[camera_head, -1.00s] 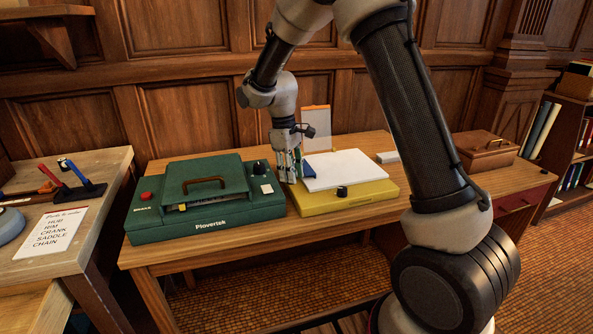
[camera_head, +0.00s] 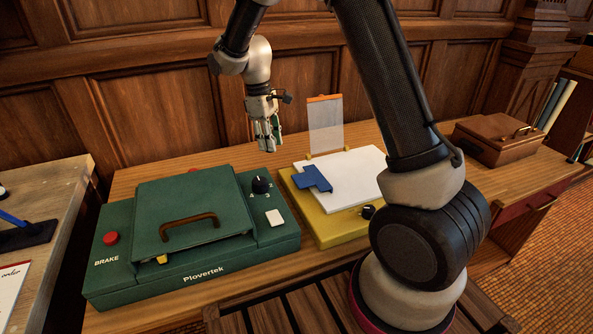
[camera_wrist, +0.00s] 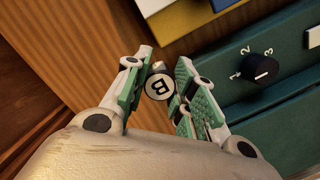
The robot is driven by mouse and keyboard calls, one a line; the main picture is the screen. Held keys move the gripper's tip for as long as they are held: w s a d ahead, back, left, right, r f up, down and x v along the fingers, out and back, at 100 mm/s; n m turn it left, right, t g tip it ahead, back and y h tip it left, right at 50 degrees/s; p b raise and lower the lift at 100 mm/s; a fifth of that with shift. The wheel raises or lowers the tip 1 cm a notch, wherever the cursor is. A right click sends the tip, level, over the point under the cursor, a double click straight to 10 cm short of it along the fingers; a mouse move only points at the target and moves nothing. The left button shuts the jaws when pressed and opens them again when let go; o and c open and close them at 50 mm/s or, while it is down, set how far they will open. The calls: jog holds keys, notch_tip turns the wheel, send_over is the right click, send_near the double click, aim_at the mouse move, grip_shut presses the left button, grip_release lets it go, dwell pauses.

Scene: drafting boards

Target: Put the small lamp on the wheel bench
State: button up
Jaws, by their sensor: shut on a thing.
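My gripper (camera_head: 265,140) is above the back of the middle table, behind the green case and left of the yellow board.
The green Plovertek case (camera_head: 190,225) fills the table's left part. The yellow board (camera_head: 330,228) has white paper and a blue piece (camera_head: 313,179) on it. A clear upright panel (camera_head: 325,125) stands behind it. A brown box (camera_head: 497,140) is at right. A gap separates the bench and table.

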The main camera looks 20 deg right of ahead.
jog(key=f, duration=0.6)
jog(key=shift+w, duration=0.3)
jog(key=shift+f, duration=2)
jog(key=shift+f, duration=0.15)
jog(key=o, duration=0.7)
jog(key=shift+o, duration=0.2)
